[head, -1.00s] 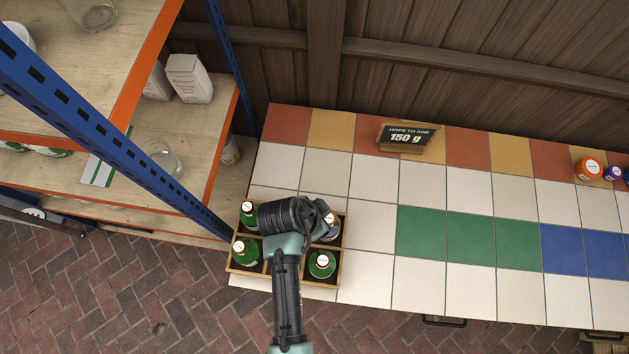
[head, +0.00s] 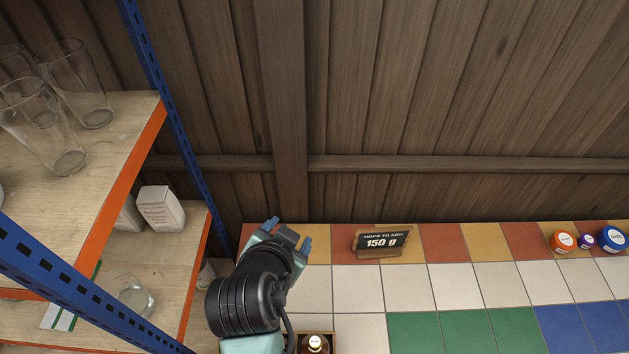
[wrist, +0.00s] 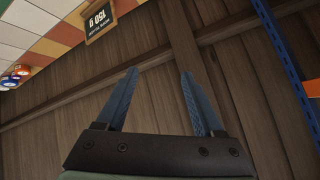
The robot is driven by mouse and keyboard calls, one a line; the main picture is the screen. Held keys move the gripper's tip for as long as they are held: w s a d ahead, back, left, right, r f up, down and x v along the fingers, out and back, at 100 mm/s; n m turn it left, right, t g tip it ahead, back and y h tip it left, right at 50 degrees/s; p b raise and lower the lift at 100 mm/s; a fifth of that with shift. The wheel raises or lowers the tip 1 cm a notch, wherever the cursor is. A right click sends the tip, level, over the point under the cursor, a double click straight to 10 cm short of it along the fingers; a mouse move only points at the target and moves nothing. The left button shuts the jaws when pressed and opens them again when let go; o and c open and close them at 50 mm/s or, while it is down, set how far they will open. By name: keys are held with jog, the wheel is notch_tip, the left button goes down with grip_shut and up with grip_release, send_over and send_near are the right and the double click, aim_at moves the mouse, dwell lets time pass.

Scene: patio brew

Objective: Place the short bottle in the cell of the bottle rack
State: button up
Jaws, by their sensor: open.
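My gripper (head: 290,234) is raised in front of the wooden fence, near the back left corner of the tiled counter. In the wrist view its two blue fingers (wrist: 160,95) are apart with nothing between them. The bottle rack (head: 333,338) shows only as a wooden corner at the bottom edge of the head view. A brown bottle (head: 315,345) with a white cap label stands upright at that corner, apparently in the rack's back right cell. Most of the rack is out of view or behind my arm. I cannot tell whether this is the short bottle.
A sign (head: 381,241) reading 150 g stands at the counter's back. Orange (head: 563,241), purple and blue-lidded containers stand at the far right. A shelf unit with a blue post (head: 165,90), holding glasses (head: 75,85) and a white box (head: 160,208), is close on the left.

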jog(key=w+d+r+n+t+y, duration=0.1)
jog(key=w+r+n+t, duration=0.2)
jog(key=r, duration=1.1)
jog(key=w+d+r+t, duration=0.1)
jog(key=w+r+t, duration=0.3)
jog(key=r, duration=1)
jog(key=s+d+r+n+t, duration=0.1)
jog(key=s+r+t, duration=0.4)
jog(key=r, duration=0.7)
jog(key=s+d+r+n+t, duration=0.1)
jog(key=s+r+n+t, duration=0.1)
jog(key=s+r+t, duration=0.3)
jog(key=s+r, duration=0.4)
jog(key=r, duration=0.4)
jog(key=shift+d+n+t, duration=0.3)
jog(key=shift+d+t, duration=0.1)
